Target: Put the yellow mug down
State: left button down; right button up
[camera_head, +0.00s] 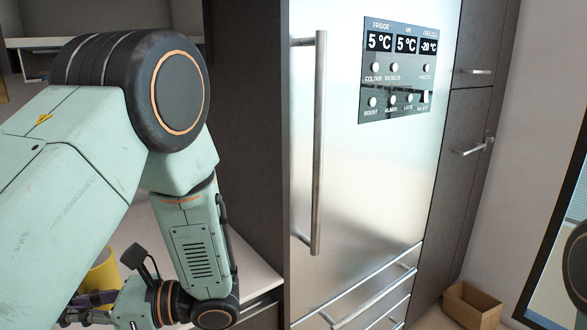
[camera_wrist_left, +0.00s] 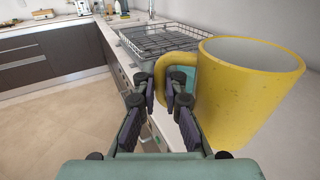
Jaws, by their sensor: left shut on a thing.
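The yellow mug (camera_wrist_left: 250,90) fills the right of the left wrist view, upright, with its handle toward my left gripper (camera_wrist_left: 172,98). The gripper's dark fingers are shut on the handle. In the head view, part of the mug (camera_head: 104,272) shows at the lower left beside the gripper (camera_head: 82,312), with my arm covering much of that area. The light counter (camera_wrist_left: 290,140) lies under and behind the mug. I cannot tell whether the mug's base touches it. My right gripper is not in view.
A wire dish rack (camera_wrist_left: 165,42) stands on the counter beyond the mug. Dark cabinets (camera_wrist_left: 50,55) and more items on a counter lie farther back. A steel fridge (camera_head: 365,170) with a long handle (camera_head: 318,140) stands right of my left arm.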

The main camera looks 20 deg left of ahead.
pick_arm(q)
jog(key=s+d+f+n+g+h, duration=0.5)
jog(key=s+d+n+g+h, duration=0.1)
jog(key=s+d+g, duration=0.1)
jog(key=s+d+f+n+h+b, duration=0.1)
jog(key=d+f+n+h+b, duration=0.1)
jog(key=d+n+h, duration=0.65)
jog(key=s+d+f+n+h+b, duration=0.1)
jog(key=d+n+h, duration=0.5)
jog(key=d+h, duration=0.55)
jog(key=w+d+n+t+h+b, duration=0.1)
jog(key=w+d+n+t+h, duration=0.1)
jog(key=w+n+t+h, duration=0.4)
jog(key=w+d+n+t+h+b, duration=0.25)
jog(key=w+n+t, duration=0.25)
jog(key=w+t, duration=0.25)
jog(key=w+a+f+n+t+y+b, duration=0.3)
jog(key=w+a+f+n+t, duration=0.3)
jog(key=f+t, duration=0.4)
jog(key=shift+w+a+f+n+t, duration=0.15)
jog(key=shift+a+f+n+t, duration=0.25)
jog(key=shift+a+t, duration=0.5)
